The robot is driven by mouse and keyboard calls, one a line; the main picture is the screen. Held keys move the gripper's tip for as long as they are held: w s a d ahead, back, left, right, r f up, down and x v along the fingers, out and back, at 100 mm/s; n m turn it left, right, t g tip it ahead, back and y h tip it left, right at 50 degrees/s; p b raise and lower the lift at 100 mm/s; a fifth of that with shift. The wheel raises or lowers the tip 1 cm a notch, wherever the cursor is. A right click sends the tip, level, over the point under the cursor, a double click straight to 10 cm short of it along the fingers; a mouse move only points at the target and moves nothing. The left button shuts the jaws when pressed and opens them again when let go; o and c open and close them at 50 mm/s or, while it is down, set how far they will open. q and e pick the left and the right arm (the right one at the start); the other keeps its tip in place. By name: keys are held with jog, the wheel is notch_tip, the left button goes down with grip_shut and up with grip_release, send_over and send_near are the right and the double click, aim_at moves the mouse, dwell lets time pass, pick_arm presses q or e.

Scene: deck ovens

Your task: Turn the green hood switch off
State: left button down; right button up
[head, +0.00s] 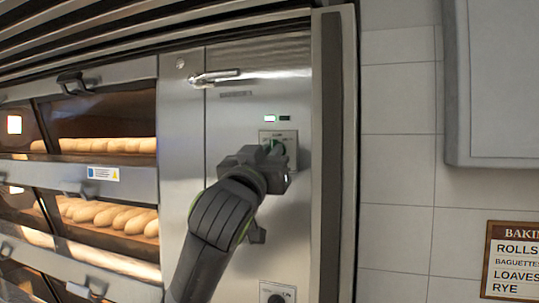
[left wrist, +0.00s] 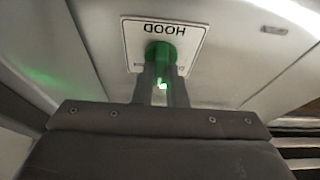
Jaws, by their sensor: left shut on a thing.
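The green hood switch (left wrist: 161,52) sits on a white plate (left wrist: 193,35) marked HOOD, which appears upside down in the left wrist view. In the head view the green switch (head: 277,147) shows partly above my left gripper (head: 277,158), on the steel panel. My left gripper's fingers (left wrist: 161,85) are shut on the switch knob, and their tips cover its lower part. I cannot read the knob's exact angle. My right gripper is not in view.
Two small indicator lights (head: 277,118) sit above the plate, and a steel handle (head: 214,76) is higher up. Another switch plate (head: 277,292) is low on the panel. Deck ovens with loaves (head: 108,145) stand left; a grey cabinet (head: 495,80) hangs on the tiled wall right.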

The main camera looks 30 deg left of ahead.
pick_arm(q)
jog(key=n+g+y+b, duration=0.1)
jog(key=n+b, duration=0.1)
jog(key=n, duration=0.2)
jog(key=n+g+y+b, duration=0.1)
jog(key=n+y+b, duration=0.1)
jog(key=n+b, duration=0.1)
jog(key=n+g+y+b, duration=0.1)
jog(key=n+y+b, duration=0.1)
jog(key=n, duration=0.3)
jog(key=shift+d+r+n+g+b, duration=0.1)
jog(key=shift+d+n+g+b, duration=0.1)
jog(key=shift+n+g+b, duration=0.1)
jog(key=c, duration=1.5)
grip_release()
jog(key=shift+w, duration=0.15)
jog(key=shift+o, duration=0.2)
jog(key=b+v, duration=1.7)
jog(key=b, duration=0.2)
jog(key=shift+d, duration=0.15)
